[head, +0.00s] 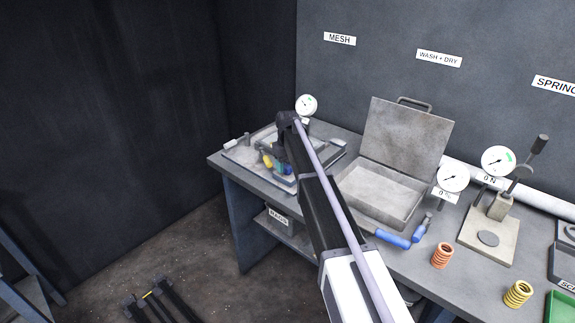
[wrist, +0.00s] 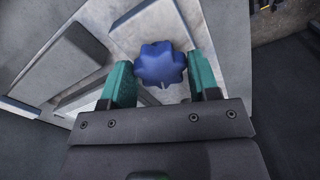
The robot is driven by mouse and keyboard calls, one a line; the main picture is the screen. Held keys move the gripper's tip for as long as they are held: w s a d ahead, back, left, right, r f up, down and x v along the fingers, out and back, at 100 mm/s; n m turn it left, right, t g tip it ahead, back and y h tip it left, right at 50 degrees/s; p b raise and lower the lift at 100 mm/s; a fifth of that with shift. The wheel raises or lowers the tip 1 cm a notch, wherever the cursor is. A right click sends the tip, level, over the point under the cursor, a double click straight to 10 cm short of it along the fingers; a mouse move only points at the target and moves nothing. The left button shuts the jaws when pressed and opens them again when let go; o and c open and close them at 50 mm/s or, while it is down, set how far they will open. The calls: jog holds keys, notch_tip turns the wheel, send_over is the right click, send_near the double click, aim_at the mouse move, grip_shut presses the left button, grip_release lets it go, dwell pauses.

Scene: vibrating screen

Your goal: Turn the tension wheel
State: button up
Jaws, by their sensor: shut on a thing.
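The tension wheel (wrist: 161,65) is a blue lobed knob in the wrist view, on the grey mesh frame (head: 239,154) at the left end of the bench. My gripper (wrist: 160,72) has teal fingers, one on each side of the wheel, and it is shut on it. In the head view my gripper (head: 282,166) is at the frame, and my arm hides part of it. A round gauge with a white face (head: 306,105) stands just behind the frame.
To the right are an open metal box (head: 383,190) with a raised lid, blue-handled tools (head: 393,238), an orange spring (head: 442,255), a yellow spring (head: 517,293) and a press with a gauge (head: 498,161). A dark wall stands at the left.

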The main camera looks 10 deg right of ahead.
jog(key=n, duration=0.5)
jog(key=shift+n, duration=0.4)
jog(key=n, duration=1)
jog(key=shift+n, duration=0.4)
jog(key=n, duration=0.5)
jog(key=shift+n, duration=0.3)
jog(key=o, duration=0.9)
jog(key=shift+c, duration=0.2)
jog(key=shift+r, duration=0.1)
